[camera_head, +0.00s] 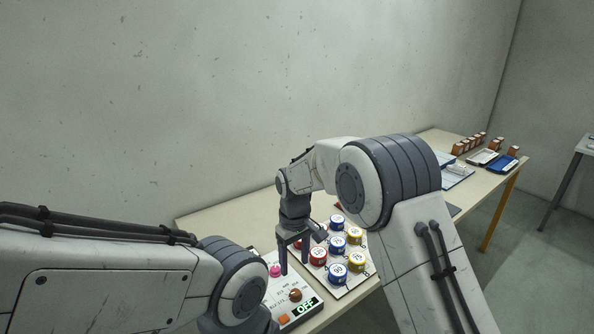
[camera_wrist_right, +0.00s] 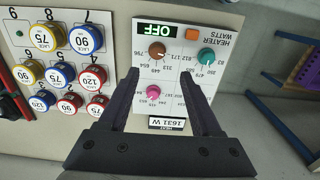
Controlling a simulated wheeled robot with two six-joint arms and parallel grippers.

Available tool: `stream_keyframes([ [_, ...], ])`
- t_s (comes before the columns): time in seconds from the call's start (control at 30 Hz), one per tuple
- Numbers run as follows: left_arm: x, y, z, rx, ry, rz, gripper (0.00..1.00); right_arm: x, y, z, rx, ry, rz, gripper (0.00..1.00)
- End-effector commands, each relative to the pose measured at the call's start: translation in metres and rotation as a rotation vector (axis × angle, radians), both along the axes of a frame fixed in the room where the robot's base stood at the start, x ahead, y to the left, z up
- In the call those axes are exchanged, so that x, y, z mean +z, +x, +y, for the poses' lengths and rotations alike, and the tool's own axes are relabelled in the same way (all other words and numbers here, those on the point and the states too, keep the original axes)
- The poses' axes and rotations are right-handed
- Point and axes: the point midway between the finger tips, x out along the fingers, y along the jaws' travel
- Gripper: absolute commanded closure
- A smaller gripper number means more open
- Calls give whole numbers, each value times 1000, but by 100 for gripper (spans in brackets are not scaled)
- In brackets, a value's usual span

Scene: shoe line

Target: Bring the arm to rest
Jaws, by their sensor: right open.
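My right gripper (camera_head: 293,252) hangs fingers down over the table, above the white heater panel (camera_head: 287,290). In the right wrist view its two dark fingers (camera_wrist_right: 165,95) stand wide apart with nothing between them but the heater panel (camera_wrist_right: 196,72) below. The panel has a brown knob (camera_wrist_right: 157,51), a pink knob (camera_wrist_right: 153,93), a teal knob (camera_wrist_right: 207,56) and an orange button (camera_wrist_right: 192,34). Its display (camera_wrist_right: 158,30) reads OFF, and a smaller label reads 1631 W. My left arm crosses the lower left of the head view; its gripper is out of sight.
A white board (camera_head: 357,278) with several red, blue and yellow lace tins stands right beside the panel. Farther along the table (camera_head: 215,216) are a blue tray (camera_head: 501,164) and several brown bottles (camera_head: 470,144). A wall runs behind the table.

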Motion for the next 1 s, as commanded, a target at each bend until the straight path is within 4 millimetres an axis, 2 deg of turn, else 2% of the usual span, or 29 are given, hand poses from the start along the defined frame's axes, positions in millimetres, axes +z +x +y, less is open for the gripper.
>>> stream_keyframes([
  [0.07,0,0,0,0,0,0,50,17,-18,5,4,8,-5,35],
  [0.17,0,0,0,0,0,0,50,44,-57,10,6,20,-9,35],
  [0.3,0,0,0,0,0,0,50,76,-129,7,6,40,-11,35],
  [0.43,0,0,0,0,0,0,50,92,-197,-6,4,59,-10,35],
  [0.5,0,0,0,0,0,0,50,95,-231,-17,3,67,-9,35],
  [0.6,0,0,0,0,0,0,50,93,-271,-32,-1,78,-5,35],
  [0.7,0,0,0,0,0,0,50,89,-299,-44,-3,85,-3,35],
  [0.8,0,0,0,0,0,0,50,86,-314,-52,-5,86,0,35],
  [1.0,0,0,0,0,0,0,50,84,-319,-55,-7,87,2,35],
])
